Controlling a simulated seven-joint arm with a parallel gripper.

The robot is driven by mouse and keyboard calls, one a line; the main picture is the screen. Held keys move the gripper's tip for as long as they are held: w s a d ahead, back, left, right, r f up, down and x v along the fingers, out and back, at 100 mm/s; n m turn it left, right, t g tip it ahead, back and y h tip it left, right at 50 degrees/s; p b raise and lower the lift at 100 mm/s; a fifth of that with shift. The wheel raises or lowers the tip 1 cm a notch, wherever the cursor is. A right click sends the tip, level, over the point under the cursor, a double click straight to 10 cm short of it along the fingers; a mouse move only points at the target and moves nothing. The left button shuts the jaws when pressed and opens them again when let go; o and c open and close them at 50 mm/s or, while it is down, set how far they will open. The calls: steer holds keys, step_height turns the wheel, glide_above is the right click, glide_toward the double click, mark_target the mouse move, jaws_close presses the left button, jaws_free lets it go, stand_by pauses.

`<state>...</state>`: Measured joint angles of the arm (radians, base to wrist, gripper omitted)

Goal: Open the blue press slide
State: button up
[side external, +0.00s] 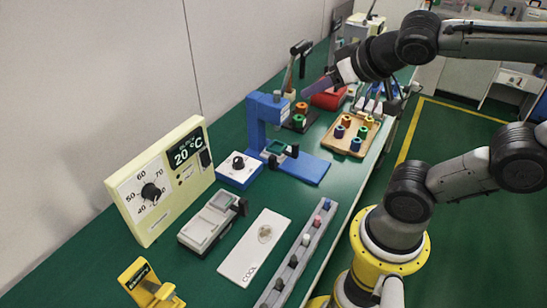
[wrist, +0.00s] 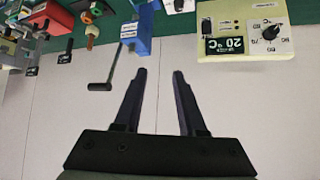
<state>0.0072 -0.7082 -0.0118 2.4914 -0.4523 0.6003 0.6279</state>
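The blue press (side external: 262,112) stands on the green bench, with a blue upright and a flat blue base plate. A dark slide with a black handle (side external: 294,151) sits low on the press, in front of the upright. In the wrist view, a blue body (wrist: 143,42) that looks like the press is at top centre. A grey rod with a black grip (wrist: 99,86) extends from beside it, left of the fingers. My gripper (wrist: 159,74) is open and empty, with its two dark fingers apart. In the side view my gripper (side external: 318,88) is raised beyond the press, to its upper right, apart from it.
The cream temperature panel (side external: 162,180) stands left of the press; a white dial box (side external: 239,170) adjoins it. A wooden tray (side external: 345,146) of coloured pieces lies to the right. A red box (side external: 329,98) and a black lever tool (side external: 293,65) stand behind.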

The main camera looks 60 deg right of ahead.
steer(key=w+d+r+t+h, duration=0.1)
steer(key=w+d+r+t, duration=0.15)
steer(key=w, duration=0.25)
steer(key=n+g+y, duration=0.4)
steer(key=g, duration=0.3)
glide_above(273, 156)
steer(key=s, duration=0.5)
step_height(273, 156, down, 22)
steer(key=shift+a+x, duration=0.1)
steer(key=shift+x, duration=3.3)
steer(key=shift+a+x, duration=0.15)
steer(key=shift+x, duration=3.25)
steer(key=shift+s, duration=0.15)
jaws_close()
